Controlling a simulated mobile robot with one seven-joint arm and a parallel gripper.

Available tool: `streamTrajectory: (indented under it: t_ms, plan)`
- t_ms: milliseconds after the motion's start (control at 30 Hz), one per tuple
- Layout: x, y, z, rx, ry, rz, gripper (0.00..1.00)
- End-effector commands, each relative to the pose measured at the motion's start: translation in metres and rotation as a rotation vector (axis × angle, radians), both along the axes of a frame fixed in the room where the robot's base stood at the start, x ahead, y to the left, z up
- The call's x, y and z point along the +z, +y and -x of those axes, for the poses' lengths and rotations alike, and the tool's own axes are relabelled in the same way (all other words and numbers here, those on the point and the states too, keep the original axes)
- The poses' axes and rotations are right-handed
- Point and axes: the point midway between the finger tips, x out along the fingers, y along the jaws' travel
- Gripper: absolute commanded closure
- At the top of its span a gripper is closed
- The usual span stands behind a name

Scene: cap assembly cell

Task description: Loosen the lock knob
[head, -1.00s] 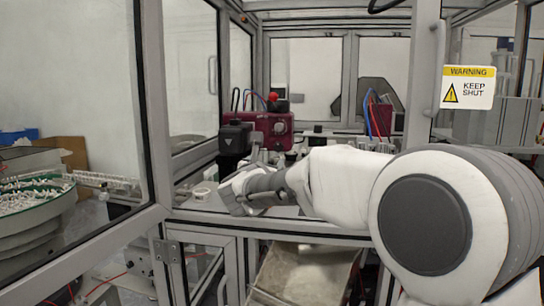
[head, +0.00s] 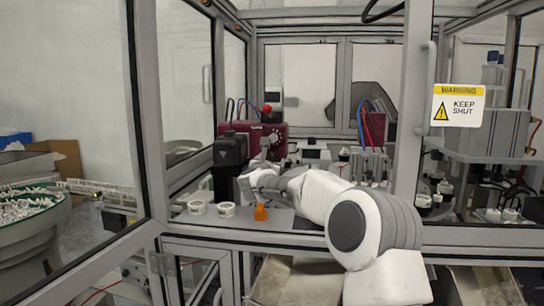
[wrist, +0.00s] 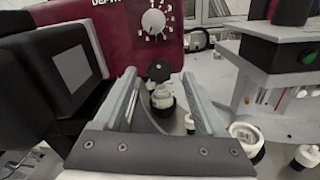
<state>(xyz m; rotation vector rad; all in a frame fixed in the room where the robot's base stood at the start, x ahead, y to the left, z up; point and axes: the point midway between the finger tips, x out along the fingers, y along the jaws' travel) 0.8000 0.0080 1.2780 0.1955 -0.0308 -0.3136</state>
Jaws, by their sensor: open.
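A small black knob (wrist: 159,70) sits low on the front of the maroon housing (wrist: 125,30), under a round numbered dial (wrist: 154,22) in the wrist view. I take it for the lock knob. My gripper (wrist: 159,76) is open, its two grey fingers pointing at the housing. The knob appears between the fingertips, and nothing is held; whether they reach it is unclear. In the head view my gripper (head: 248,184) is in front of the maroon housing (head: 276,130), and the black knob cannot be made out there.
A black block (head: 230,150) stands close left of my gripper. Two white rings (head: 197,207) and an orange piece (head: 261,213) are on the deck. A white cap part (wrist: 162,97) is below the knob. The cell's frame post (head: 411,100) stands right of my arm.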

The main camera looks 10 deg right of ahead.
Motion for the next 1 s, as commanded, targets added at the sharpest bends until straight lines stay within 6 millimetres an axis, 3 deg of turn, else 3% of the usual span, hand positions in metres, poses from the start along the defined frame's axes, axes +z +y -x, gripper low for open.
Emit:
streamTrajectory:
  t_ms: [233,633,1000]
  plan:
    - [0.001,-0.005,-0.02,0.001,0.0,-0.001,0.27]
    - [0.0,-0.007,-0.024,0.001,0.0,0.001,0.28]
    - [0.001,-0.007,-0.023,0.001,-0.001,0.001,0.95]
